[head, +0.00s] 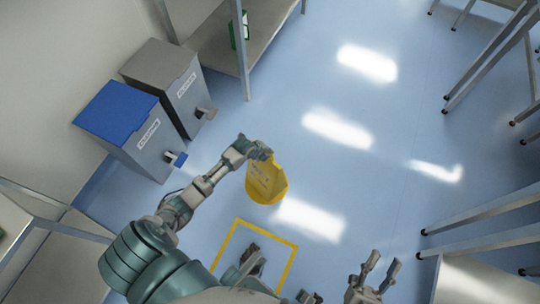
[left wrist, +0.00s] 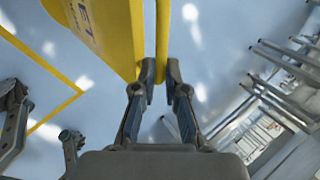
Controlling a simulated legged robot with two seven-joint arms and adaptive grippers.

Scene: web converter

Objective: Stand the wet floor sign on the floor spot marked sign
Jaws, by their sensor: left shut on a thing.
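The yellow wet floor sign (head: 266,184) hangs below my left gripper (head: 261,152), ahead of my body in the head view. In the left wrist view the left gripper's fingers (left wrist: 160,78) are shut on the sign's upper edge, and dark lettering shows on its panel (left wrist: 105,30). A yellow outlined square (head: 269,239) on the floor lies nearer to my body than the sign; my own parts cover some of it. I cannot read any mark in it. I cannot tell whether the sign touches the floor. My right gripper (head: 381,268) is open and empty at the lower right.
Two bins, one with a blue lid (head: 115,108) and one grey (head: 160,62), stand against the wall at the left. A metal table (head: 215,45) stands beyond them. Metal table frames (head: 485,210) line the right side. The blue floor between is clear.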

